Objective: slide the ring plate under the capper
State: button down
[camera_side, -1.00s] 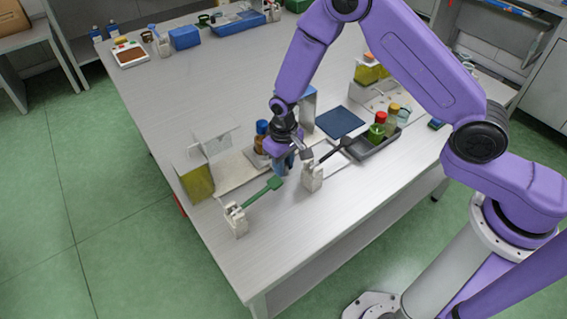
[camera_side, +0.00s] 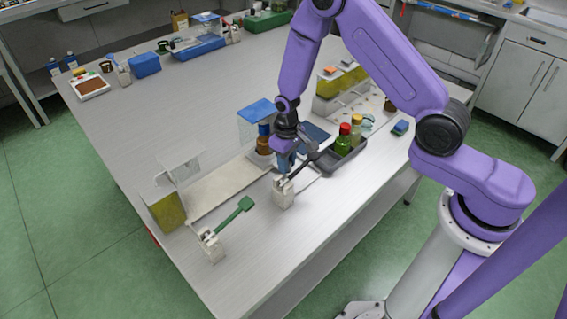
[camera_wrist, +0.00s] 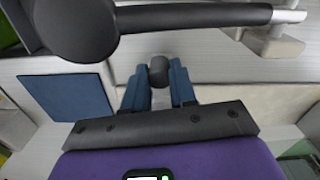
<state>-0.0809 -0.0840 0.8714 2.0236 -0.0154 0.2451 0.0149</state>
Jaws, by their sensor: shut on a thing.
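My gripper (camera_side: 285,163) is low over the table, its blue fingers beside a white lever stand (camera_side: 284,192) with a black handle. In the wrist view, my gripper (camera_wrist: 159,88) is shut on a dark round knob (camera_wrist: 159,69). I take the knob to be the ring plate's handle, but the plate itself is not clear. The black lever (camera_wrist: 195,17) crosses the top of that view, over the fingers' far side. A second white stand (camera_side: 212,246) with a green handle is nearer the front left. I cannot tell which stand is the capper.
A dark bottle (camera_side: 263,140) with a blue cap stands close behind my gripper. A dark tray (camera_side: 328,164) with capped bottles is to the right. A yellow-green tank (camera_side: 167,212) is at the left. The table's middle back is clear.

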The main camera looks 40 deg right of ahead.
jog(key=c, duration=0.9)
grip_release()
jog(key=shift+d, duration=0.4)
jog(key=shift+a, duration=0.1)
notch_tip(320, 180, up, 18)
jog(key=shift+f, duration=0.25)
